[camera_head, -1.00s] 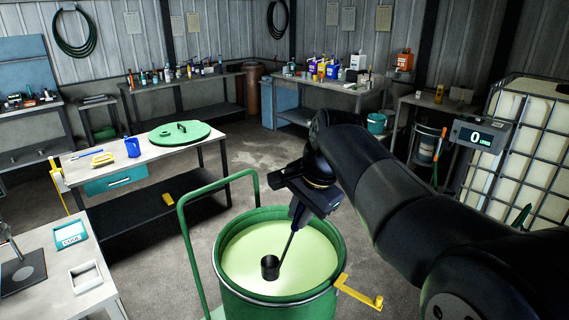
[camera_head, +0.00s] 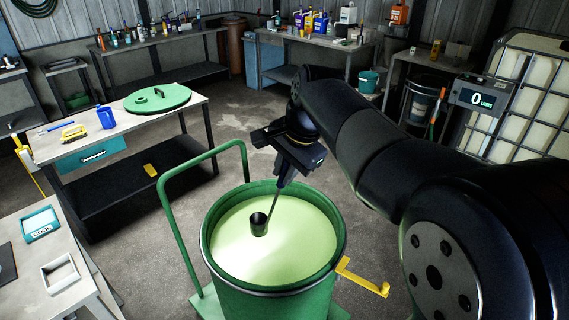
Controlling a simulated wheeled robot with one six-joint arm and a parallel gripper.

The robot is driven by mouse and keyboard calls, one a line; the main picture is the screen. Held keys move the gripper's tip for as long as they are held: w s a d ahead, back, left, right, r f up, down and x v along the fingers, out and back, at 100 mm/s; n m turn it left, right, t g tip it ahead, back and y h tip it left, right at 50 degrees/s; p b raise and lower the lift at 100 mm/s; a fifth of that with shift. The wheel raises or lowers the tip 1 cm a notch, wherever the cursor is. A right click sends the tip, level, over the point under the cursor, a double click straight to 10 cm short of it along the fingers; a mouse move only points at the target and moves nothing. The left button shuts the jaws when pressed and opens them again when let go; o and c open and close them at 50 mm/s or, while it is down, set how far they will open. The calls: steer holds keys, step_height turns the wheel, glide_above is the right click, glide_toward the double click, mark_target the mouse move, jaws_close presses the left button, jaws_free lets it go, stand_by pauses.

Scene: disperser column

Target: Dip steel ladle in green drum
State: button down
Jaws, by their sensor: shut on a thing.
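The green drum (camera_head: 275,300) stands open on a green trolley and holds pale green liquid (camera_head: 300,240). The steel ladle has a dark cup (camera_head: 259,224) at the end of a thin handle (camera_head: 275,207). My gripper (camera_head: 286,178) is shut on the top of the ladle's handle, above the back part of the drum. The ladle cup is inside the drum's rim outline, at or just above the liquid, left of the middle. Its rim and inside show, and I cannot tell whether its bottom touches the liquid.
A yellow lever (camera_head: 362,278) sticks out from the drum's right side. The trolley's green handle (camera_head: 165,200) rises at the left. A green lid (camera_head: 158,98) lies on the bench behind left. A scale display (camera_head: 480,98) reads 0 at right.

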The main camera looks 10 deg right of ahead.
step_height(320, 180, down, 14)
steer(key=b, duration=0.9)
steer(key=shift+r, duration=0.25)
step_height(320, 180, down, 9)
steer(key=b, duration=0.6)
stand_by(1.6)
steer(key=shift+r, duration=0.2)
